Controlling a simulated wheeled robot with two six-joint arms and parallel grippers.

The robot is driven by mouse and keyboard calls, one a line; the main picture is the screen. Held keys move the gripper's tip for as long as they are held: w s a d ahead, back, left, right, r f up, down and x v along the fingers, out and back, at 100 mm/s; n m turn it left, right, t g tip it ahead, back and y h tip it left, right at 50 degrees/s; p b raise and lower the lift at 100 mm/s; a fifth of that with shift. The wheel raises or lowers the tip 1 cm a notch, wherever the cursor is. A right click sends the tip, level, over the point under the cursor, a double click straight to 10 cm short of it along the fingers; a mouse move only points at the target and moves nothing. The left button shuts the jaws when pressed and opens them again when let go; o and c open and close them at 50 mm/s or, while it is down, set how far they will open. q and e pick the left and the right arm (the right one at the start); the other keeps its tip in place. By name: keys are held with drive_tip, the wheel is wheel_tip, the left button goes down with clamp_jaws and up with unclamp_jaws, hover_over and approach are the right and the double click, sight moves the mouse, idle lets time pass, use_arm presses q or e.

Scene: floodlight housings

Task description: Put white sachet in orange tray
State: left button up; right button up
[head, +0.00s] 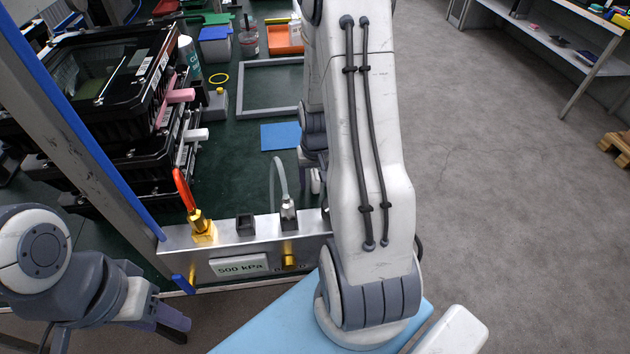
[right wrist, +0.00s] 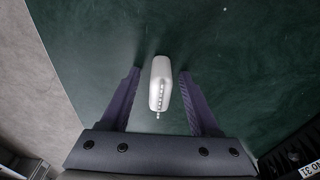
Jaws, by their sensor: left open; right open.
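The white sachet (right wrist: 160,84) shows in the right wrist view as a small pale upright shape with a row of dark marks, over the dark green tabletop. My right gripper (right wrist: 160,74) is open, with one finger on each side of the sachet and a visible gap to both. The orange tray (head: 284,39) stands at the far end of the table, partly hidden by my right arm. My left gripper (head: 172,326) is open and empty at the lower left, off the table.
A metal manifold (head: 282,234) with fittings and a 500 kPa label lines the near table edge. Black floodlight housings (head: 95,75) are stacked at left. A grey frame (head: 241,92), a blue sheet (head: 281,136) and a jar (head: 249,42) stand between there and the tray.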

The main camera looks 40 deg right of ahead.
clamp_jaws()
drive_tip(key=shift+r, duration=0.15)
